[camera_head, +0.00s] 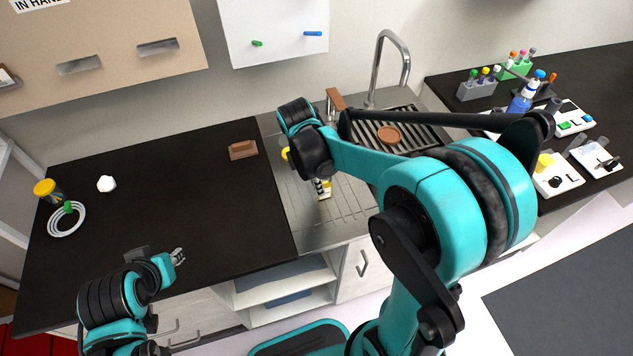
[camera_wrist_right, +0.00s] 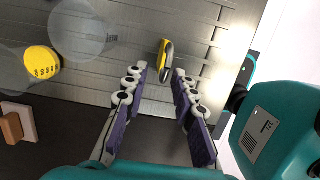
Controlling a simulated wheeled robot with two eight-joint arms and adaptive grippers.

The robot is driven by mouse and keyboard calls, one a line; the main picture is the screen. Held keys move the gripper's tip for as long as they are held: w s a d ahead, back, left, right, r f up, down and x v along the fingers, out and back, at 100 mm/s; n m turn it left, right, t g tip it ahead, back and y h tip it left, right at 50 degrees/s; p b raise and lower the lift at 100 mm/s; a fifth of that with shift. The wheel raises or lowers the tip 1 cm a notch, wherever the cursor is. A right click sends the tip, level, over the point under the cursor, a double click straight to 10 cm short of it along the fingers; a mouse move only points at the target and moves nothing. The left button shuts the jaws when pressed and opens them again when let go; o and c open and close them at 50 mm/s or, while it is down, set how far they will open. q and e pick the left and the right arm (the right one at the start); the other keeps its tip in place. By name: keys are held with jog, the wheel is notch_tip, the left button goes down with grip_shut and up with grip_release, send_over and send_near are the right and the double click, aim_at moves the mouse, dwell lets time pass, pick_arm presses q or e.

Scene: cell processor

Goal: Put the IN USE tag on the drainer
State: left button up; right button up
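The drainer is the ribbed steel drainboard (camera_head: 305,222) left of the sink; it also shows in the wrist view (camera_wrist_right: 205,22). No lettering reading IN USE is legible, so I cannot tell which thing is the tag. A small yellow and dark piece (camera_wrist_right: 165,57) is on the drainboard, just beyond the spread fingertips of my right gripper (camera_wrist_right: 160,75). My right gripper is open, with nothing between its fingers; in the head view my arm mostly hides it. My left gripper (camera_head: 179,257) is over the front of the dark counter, its opening unclear.
A yellow-lidded jar (camera_wrist_right: 42,62) and transparent round containers (camera_wrist_right: 78,28) stand on the drainboard. A brown block (camera_head: 243,150) lies on the dark counter (camera_head: 180,195). A slotted board (camera_head: 110,25) hangs at upper left. The faucet (camera_head: 385,65) rises behind the sink.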

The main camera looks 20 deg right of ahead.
jog(key=shift+r, duration=0.1)
jog(key=shift+r+p, duration=0.3)
jog(key=shift+r, duration=0.1)
notch_tip(320, 180, up, 11)
jog(key=a+p, duration=0.2)
jog(key=p, duration=0.1)
jog(key=s+m+t+y, duration=0.2)
jog(key=s+m+t, duration=0.5)
jog(key=s+m, duration=0.4)
jog(key=f+m, duration=0.1)
jog(key=m, duration=0.5)
jog(key=shift+s, duration=0.15)
notch_tip(320, 180, down, 5)
jog(key=b, duration=0.5)
jog(key=shift+f, duration=0.15)
